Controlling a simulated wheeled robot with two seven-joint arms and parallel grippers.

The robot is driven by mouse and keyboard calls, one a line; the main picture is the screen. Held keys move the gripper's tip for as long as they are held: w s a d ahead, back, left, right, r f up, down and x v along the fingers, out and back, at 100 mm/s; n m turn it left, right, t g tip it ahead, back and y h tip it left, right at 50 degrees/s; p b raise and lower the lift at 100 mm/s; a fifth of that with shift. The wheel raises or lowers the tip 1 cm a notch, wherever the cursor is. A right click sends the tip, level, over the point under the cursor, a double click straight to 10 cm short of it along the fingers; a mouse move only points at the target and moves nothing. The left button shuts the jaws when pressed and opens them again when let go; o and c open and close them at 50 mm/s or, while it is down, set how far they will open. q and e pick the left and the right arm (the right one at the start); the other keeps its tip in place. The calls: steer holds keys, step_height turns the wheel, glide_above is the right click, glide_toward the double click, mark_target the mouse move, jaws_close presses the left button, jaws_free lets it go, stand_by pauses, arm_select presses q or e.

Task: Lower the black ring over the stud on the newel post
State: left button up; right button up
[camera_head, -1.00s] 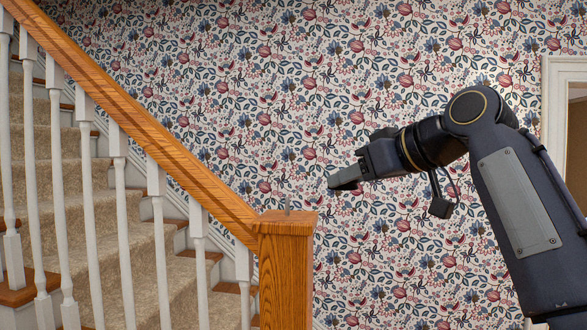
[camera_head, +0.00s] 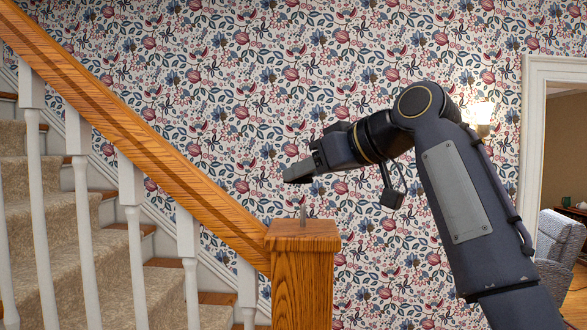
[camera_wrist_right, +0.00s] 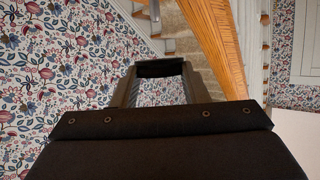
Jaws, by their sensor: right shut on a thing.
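The newel post (camera_head: 301,290) is square oak with a flat cap at the foot of the banister. A thin grey metal stud (camera_head: 302,212) stands upright on its cap. My right gripper (camera_head: 298,172) is above the cap, its fingertips a little higher than the stud in the picture. In the right wrist view, my right gripper (camera_wrist_right: 160,85) is shut on the black ring (camera_wrist_right: 160,68), a dark band spanning the fingertips, seen edge-on. The ring cannot be made out in the head view. A gap shows between fingertips and stud. My left gripper is not in view.
An oak handrail (camera_head: 140,130) with white balusters (camera_head: 133,220) slopes down to the post from the left, beside carpeted stairs (camera_head: 60,250). Floral wallpaper (camera_head: 240,60) is behind. A lit wall lamp (camera_head: 480,120), a doorway and an armchair (camera_head: 560,240) are at right.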

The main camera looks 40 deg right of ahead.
mark_target(305, 216)
steer(key=shift+s+d+f, duration=0.15)
steer(key=shift+s+f, duration=0.05)
steer(key=shift+s, duration=0.5)
steer(key=shift+f, duration=0.3)
steer(key=shift+w+f, duration=0.3)
steer(key=shift+f, duration=0.3)
steer(key=shift+s+f+b, duration=0.15)
steer(key=shift+f+b, duration=0.45)
steer(key=shift+b, duration=0.05)
steer(key=shift+f+b, duration=0.65)
steer(key=shift+f, duration=0.1)
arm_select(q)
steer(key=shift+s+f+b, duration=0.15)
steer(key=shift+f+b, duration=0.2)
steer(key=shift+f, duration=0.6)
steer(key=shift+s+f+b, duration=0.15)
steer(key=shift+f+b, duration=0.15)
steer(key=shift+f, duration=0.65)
arm_select(e)
steer(key=shift+f, duration=0.7)
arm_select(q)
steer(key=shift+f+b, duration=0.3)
arm_select(e)
steer(key=shift+f, duration=0.45)
